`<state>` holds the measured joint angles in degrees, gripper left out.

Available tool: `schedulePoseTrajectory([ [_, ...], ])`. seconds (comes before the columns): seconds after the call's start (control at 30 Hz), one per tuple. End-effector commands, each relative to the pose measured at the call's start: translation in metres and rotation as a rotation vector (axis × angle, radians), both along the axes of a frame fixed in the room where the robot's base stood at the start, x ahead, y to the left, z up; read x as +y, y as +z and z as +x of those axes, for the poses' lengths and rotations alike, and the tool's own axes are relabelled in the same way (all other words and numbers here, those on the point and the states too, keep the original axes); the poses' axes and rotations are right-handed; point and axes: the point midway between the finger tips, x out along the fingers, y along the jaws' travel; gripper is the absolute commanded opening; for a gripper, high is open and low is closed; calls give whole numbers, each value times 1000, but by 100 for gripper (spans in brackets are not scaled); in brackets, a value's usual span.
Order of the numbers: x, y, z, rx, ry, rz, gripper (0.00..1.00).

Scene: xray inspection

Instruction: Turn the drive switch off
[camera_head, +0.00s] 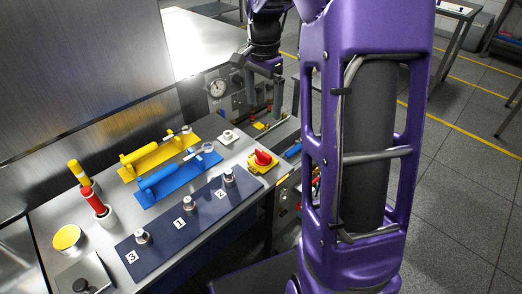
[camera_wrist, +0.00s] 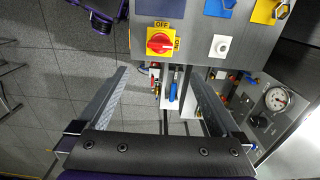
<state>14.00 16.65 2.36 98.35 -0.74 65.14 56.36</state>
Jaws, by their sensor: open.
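The drive switch (camera_head: 263,159) is a red rotary knob on a yellow plate at the right edge of the steel console top. In the wrist view the red knob (camera_wrist: 159,43) is near the top, with OFF above it and a second mark to its right. The knob's handle seems to lie sideways, toward that right-hand mark, but it is small. My gripper (camera_wrist: 158,78) is open and empty, its two fingers apart below the switch in the picture and not touching it. In the head view my gripper (camera_head: 264,92) hangs beyond the switch, partly dark.
A white button (camera_head: 228,137) sits beyond the switch. A gauge (camera_head: 218,87) stands behind. Cables and connectors (camera_wrist: 173,85) hang below the console edge.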

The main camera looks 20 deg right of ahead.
Motion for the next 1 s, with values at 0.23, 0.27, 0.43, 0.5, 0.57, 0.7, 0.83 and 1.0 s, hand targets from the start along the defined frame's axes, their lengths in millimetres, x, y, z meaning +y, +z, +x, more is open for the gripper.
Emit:
schedulePoseTrajectory([
  [0.23, 0, -46, -1, 4, 1, 1, 100],
  [0.27, 0, -53, -1, 4, 1, 1, 100],
  [0.43, 0, -91, -1, 3, 2, 0, 100],
  [0.5, 0, -106, -1, 2, 1, 0, 100],
  [0.57, 0, -119, -1, 3, 1, 1, 100],
  [0.7, 0, -143, 0, 0, 1, 1, 100],
  [0.83, 0, -159, 0, 0, 2, -1, 100],
  [1.0, 0, -168, 0, -1, 2, -1, 100],
])
